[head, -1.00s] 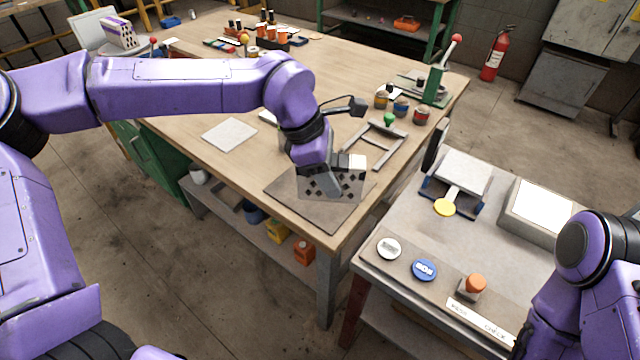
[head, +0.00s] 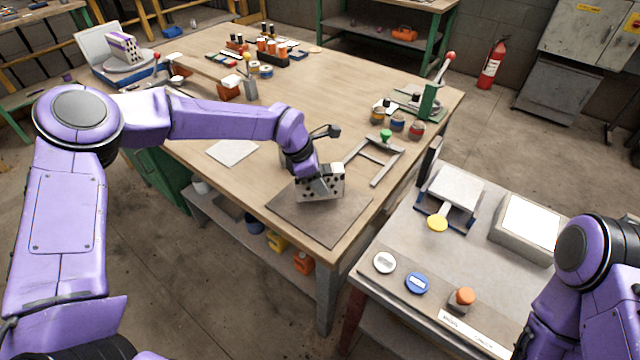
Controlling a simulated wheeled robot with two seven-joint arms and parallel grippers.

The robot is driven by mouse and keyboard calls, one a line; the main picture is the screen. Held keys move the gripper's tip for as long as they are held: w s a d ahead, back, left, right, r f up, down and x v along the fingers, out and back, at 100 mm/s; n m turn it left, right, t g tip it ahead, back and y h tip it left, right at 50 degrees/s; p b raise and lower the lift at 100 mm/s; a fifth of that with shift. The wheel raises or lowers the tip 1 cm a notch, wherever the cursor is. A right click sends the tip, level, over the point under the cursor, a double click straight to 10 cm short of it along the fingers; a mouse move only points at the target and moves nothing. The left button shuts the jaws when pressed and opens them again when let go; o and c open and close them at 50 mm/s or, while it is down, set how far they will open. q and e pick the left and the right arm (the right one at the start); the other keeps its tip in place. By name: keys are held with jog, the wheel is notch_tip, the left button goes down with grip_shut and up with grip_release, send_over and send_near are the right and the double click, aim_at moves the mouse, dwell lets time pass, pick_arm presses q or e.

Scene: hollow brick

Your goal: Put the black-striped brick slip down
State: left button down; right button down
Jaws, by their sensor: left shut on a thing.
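My left gripper (head: 319,181) is shut on a pale brick slip (head: 333,182) with dark holes in its face and dark marks along its top. The brick stands roughly upright over the dark grey mat (head: 325,226) at the near corner of the wooden table. Its lower edge is at or just above the mat; I cannot tell if they touch. The gripper hides part of the brick. My right arm shows at the lower right, but its gripper is out of view.
A purple-striped holed brick (head: 124,46) sits on a round stand at the back left. A pale square sheet (head: 233,151) lies left. A side bench (head: 450,255) stands at right.

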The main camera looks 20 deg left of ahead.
pick_arm(q)
notch_tip(320, 180, down, 2)
jog(key=shift+f, duration=0.15)
jog(key=shift+d, duration=0.1)
jog(key=shift+f, duration=0.1)
jog(key=c, duration=1)
grip_release()
jog(key=shift+s+f, duration=0.1)
jog(key=shift+c, duration=0.2)
jog(key=o, duration=0.4)
jog(key=shift+r, duration=0.35)
jog(key=b+v, duration=0.1)
jog(key=v, duration=1)
jog(key=shift+r, duration=0.35)
